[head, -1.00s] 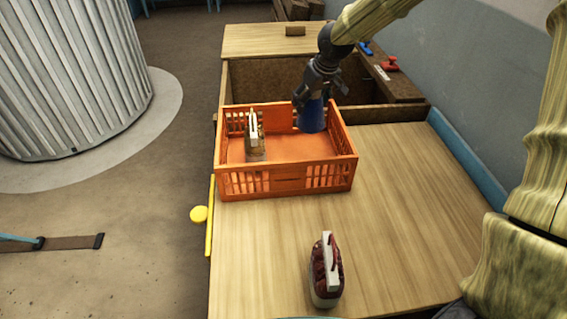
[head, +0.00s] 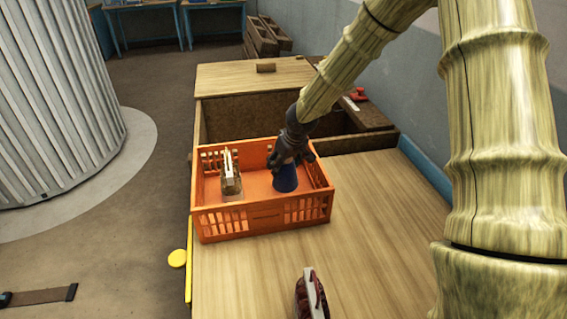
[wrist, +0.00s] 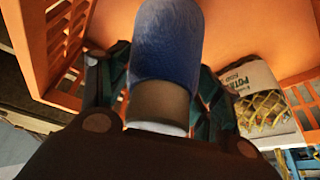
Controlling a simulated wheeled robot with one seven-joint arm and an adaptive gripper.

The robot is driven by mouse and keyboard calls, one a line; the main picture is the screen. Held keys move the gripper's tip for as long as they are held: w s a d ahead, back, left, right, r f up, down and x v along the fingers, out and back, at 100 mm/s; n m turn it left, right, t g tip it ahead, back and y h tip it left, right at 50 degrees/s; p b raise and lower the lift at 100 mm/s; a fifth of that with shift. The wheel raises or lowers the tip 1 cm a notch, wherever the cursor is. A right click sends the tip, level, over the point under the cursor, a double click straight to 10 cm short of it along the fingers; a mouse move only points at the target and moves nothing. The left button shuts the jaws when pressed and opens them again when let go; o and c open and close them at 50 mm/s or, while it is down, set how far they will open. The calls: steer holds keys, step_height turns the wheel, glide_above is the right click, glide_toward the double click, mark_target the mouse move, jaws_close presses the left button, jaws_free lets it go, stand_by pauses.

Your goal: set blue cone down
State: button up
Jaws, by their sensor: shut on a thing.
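The blue cone (head: 285,178) is inside the orange crate (head: 265,221), in its right part, upright with its wide end down. In the head view it appears low, close to the crate floor; I cannot tell whether it touches. My gripper (head: 287,160) is shut on the cone's upper part from above. In the wrist view the blue cone (wrist: 167,45) fills the middle, with its pale narrow end toward me and the gripper (wrist: 160,95) fingers on both sides. The orange crate (wrist: 105,30) surrounds it.
A potato sack (head: 231,180) stands in the crate's left part and also shows in the wrist view (wrist: 255,85). A dark red item with a white top (head: 312,295) stands on the wooden table (head: 370,220) in front. The table right of the crate is clear.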

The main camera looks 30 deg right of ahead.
steer(key=shift+s+r, duration=0.1)
steer(key=shift+r, duration=0.05)
steer(key=shift+f, duration=0.4)
steer(key=shift+f+b, duration=0.25)
steer(key=shift+b, duration=0.05)
steer(key=o, duration=1.1)
steer(key=shift+o, duration=0.2)
steer(key=shift+r, duration=0.1)
